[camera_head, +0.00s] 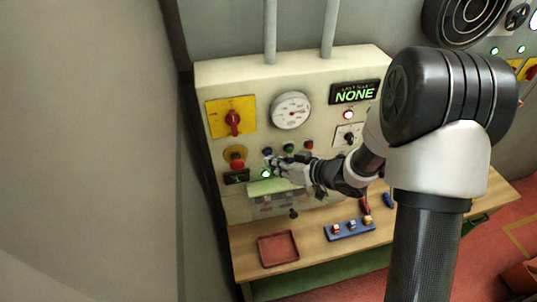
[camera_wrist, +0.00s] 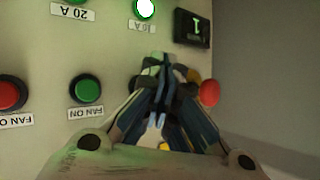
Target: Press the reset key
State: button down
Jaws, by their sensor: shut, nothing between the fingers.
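A control panel (camera_head: 235,82) carries a row of a blue key (camera_head: 268,151), a green key (camera_head: 289,148) and a red key (camera_head: 309,145). I take the blue one for the reset key; its label cannot be read. My gripper (camera_head: 271,163) is shut and empty, its tips at or just below the blue key. In the wrist view my shut fingers (camera_wrist: 162,72) point at the panel and hide the spot beside the green key (camera_wrist: 86,89), which is labelled FAN ON. I cannot tell whether the tips touch the key.
A red mushroom button (camera_head: 237,162) on yellow sits left of my fingertips; it also shows in the wrist view (camera_wrist: 208,93). A small display (camera_wrist: 192,28) reads 1, near a lit lamp (camera_wrist: 145,8). Below are a bench (camera_head: 310,255) and a red tray (camera_head: 278,248).

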jog(key=shift+w+a, duration=0.1)
jog(key=shift+w, duration=0.25)
dwell(0.4)
jog(key=shift+s+d, duration=0.2)
jog(key=shift+s, duration=0.65)
jog(key=s, duration=0.2)
jog(key=s+d, duration=0.1)
jog(key=s, duration=0.1)
jog(key=shift+s+d, duration=0.2)
jog(key=shift+s, duration=0.2)
jog(key=shift+w+d, duration=0.1)
jog(key=shift+w, duration=0.05)
dwell(0.5)
